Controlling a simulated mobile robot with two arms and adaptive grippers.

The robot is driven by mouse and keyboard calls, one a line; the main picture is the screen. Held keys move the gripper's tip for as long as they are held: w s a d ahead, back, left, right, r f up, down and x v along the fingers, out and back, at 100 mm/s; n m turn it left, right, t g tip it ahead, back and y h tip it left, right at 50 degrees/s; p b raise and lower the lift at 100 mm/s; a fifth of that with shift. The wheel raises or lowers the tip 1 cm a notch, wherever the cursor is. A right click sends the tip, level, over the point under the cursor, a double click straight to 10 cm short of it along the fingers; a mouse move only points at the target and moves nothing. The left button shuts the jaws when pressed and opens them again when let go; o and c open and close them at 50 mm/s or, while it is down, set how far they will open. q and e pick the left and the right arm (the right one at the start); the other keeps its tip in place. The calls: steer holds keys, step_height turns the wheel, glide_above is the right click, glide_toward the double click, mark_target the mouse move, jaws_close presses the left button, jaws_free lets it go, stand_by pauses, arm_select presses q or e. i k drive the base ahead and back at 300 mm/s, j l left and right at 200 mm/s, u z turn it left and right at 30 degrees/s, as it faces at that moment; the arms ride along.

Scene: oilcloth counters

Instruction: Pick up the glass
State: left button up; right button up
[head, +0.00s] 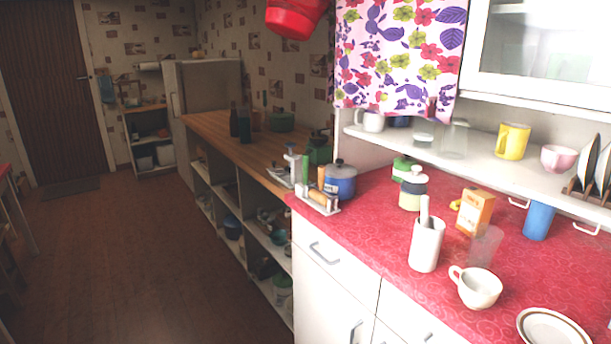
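A clear, faintly tinted glass (486,247) stands on the red oilcloth counter (370,225) at the right of the head view. It is just right of a white mortar with a pestle (427,243) and behind a white cup (477,287). Two other clear glass vessels, a short one (423,131) and a taller one (455,139), stand on the white shelf above. Neither of my grippers is in view.
Near the glass are an orange box (475,211), a blue cup (538,221), a white plate (552,330) and a lidded jar (413,190). A blue pot (340,180) is farther left. The white shelf (490,167) overhangs the counter's back. Floor at left is open.

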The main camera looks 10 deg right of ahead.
mark_target(485, 239)
steer(key=z, duration=1.4)
steer(key=k+u, duration=0.1)
